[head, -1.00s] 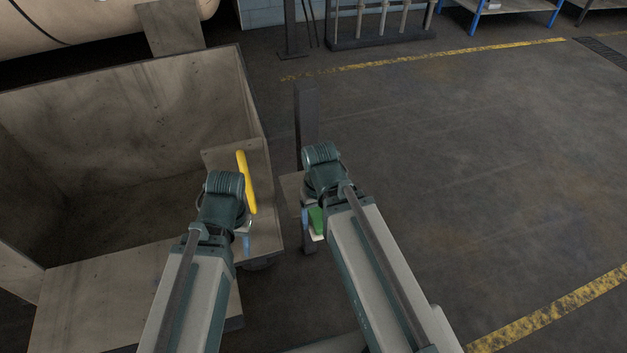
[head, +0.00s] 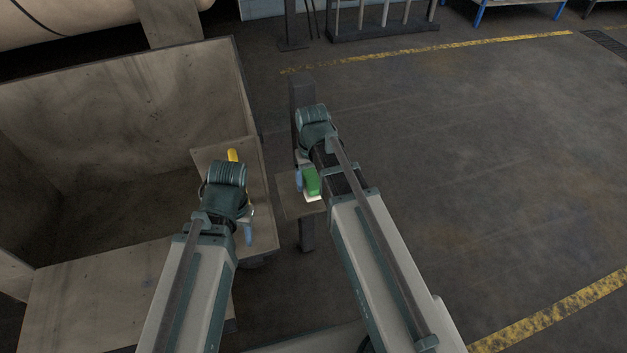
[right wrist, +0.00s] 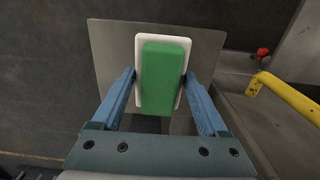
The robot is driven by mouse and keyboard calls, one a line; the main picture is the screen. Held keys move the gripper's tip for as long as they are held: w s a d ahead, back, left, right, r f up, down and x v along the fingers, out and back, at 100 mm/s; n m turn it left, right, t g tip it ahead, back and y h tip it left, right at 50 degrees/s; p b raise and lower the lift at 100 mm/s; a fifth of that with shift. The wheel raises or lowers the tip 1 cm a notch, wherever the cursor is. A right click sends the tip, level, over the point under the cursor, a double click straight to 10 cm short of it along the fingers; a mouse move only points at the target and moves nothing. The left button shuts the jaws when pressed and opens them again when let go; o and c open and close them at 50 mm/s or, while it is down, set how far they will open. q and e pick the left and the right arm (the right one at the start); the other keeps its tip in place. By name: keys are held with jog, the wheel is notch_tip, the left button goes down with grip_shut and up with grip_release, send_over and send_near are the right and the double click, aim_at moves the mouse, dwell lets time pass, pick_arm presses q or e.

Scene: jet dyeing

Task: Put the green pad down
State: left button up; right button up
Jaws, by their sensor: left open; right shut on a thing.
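The green pad (head: 312,181) has a white layer beneath it. In the right wrist view the pad (right wrist: 162,80) stands between my right gripper's blue fingers (right wrist: 162,100), which are shut on it. In the head view my right gripper (head: 304,183) holds the pad over a small grey-brown plate (head: 292,209) beside a dark post. The plate also shows behind the pad in the right wrist view (right wrist: 108,50). I cannot tell whether the pad touches it. My left gripper (head: 249,232) is open by the cart's near right corner, partly hidden by its wrist.
A large open cart (head: 120,90) fills the left. A yellow handle (head: 233,156) stands at its right side, partly hidden behind my left wrist. The dark post (head: 303,100) rises behind the plate. The floor to the right is clear.

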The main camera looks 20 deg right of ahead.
aim_at(312, 171)
jog(key=shift+w, duration=0.35)
jog(key=shift+w+d+f+b, duration=0.2)
jog(key=shift+w+f+b, duration=0.1)
jog(key=shift+w, duration=0.25)
jog(key=shift+w+d+f+b, duration=0.15)
jog(key=shift+w+f+b, duration=0.15)
jog(key=shift+w, duration=0.2)
notch_tip(312, 171, down, 2)
jog(key=shift+s+f+b, duration=0.15)
jog(key=shift+f+b, duration=0.1)
jog(key=shift+b, duration=1)
jog(key=shift+f, duration=0.1)
jog(key=shift+f, duration=0.15)
jog(key=o, duration=1.1)
jog(key=shift+r, duration=0.2)
